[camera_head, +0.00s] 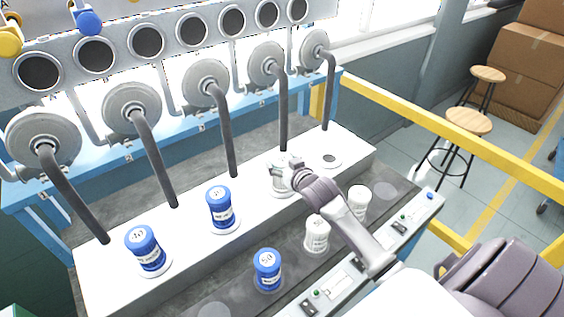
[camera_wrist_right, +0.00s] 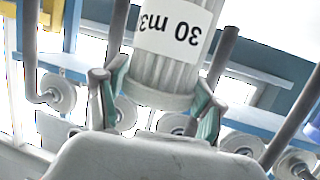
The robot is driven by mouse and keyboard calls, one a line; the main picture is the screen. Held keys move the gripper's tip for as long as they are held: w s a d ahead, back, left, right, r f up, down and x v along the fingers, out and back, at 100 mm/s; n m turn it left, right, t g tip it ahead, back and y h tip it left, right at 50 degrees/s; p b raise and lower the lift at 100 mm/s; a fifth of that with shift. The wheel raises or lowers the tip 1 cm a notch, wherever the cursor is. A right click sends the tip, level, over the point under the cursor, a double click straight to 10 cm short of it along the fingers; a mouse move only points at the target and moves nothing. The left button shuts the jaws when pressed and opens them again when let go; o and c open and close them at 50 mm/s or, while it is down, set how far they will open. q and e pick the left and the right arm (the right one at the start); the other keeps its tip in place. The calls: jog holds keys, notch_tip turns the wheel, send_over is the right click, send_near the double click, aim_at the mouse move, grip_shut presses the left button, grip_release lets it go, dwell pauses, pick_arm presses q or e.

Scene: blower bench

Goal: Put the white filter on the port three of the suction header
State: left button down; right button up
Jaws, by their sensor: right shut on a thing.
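My right gripper (camera_head: 291,170) is at the third port from the left on the pale suction header (camera_head: 190,236). It is shut on a white filter (camera_head: 279,182), partly hidden behind the gripper. In the right wrist view the white filter (camera_wrist_right: 170,45) is ribbed, with a "30 m3" label upside down, between the green-padded fingers (camera_wrist_right: 160,100). The filter looks upright over the port; I cannot tell whether it touches it. Blue filters stand on the first port (camera_head: 147,250) and the second port (camera_head: 221,208). The fourth port (camera_head: 331,159) is bare. My left gripper is not in view.
On the dark strip in front stand a blue filter (camera_head: 268,268) and two white filters, one nearer (camera_head: 317,234) and one farther right (camera_head: 358,200). Grey pipes (camera_head: 225,140) rise behind the ports. A control rail (camera_head: 400,226) runs along the front.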

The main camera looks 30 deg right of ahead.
jog(key=o, duration=1.3)
jog(key=shift+s+r, duration=0.1)
jog(key=b+v, duration=0.1)
jog(key=v, duration=1.1)
